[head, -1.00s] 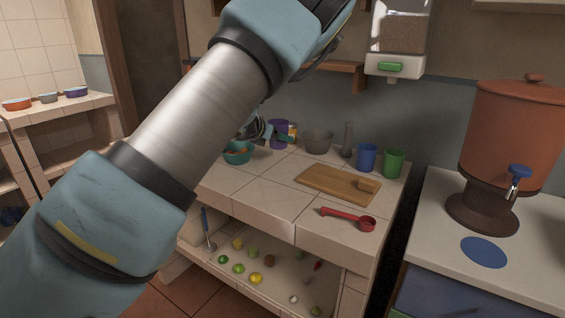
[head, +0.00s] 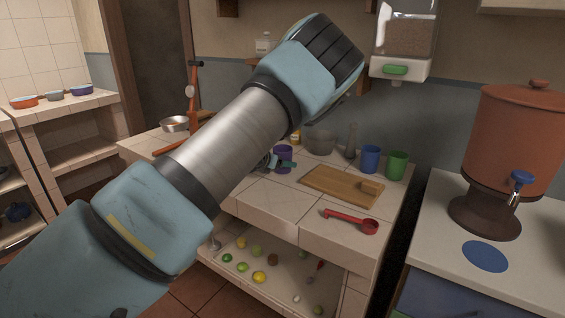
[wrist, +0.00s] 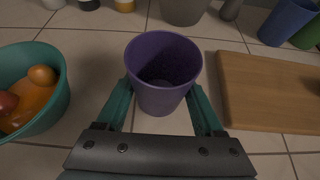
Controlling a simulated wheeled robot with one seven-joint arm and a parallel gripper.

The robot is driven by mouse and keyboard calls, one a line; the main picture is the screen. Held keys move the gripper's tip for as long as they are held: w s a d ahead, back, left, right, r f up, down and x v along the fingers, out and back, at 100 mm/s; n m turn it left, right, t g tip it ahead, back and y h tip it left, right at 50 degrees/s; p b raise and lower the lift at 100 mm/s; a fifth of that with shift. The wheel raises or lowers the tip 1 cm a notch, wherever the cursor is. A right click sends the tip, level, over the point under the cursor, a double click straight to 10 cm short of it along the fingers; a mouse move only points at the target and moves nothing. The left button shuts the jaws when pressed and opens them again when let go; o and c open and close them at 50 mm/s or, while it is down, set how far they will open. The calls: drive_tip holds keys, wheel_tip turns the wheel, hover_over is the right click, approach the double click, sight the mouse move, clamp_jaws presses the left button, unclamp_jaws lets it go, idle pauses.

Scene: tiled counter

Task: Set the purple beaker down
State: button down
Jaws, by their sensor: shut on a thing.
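The purple beaker (wrist: 163,96) is upright between the two teal fingers of my gripper (wrist: 163,100) in the wrist view, which are shut on it. It looks empty inside. In the head view the purple beaker (head: 283,155) shows just past my forearm, with part of my gripper (head: 278,163) beside it, low over the tiled counter (head: 262,196). I cannot tell whether its base touches the tiles.
A teal bowl with fruit (wrist: 58,98) is close on the left. A wooden board (wrist: 270,92) is close on the right. A grey pot (wrist: 184,8) and a blue cup (wrist: 288,22) stand behind.

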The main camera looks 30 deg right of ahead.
unclamp_jaws()
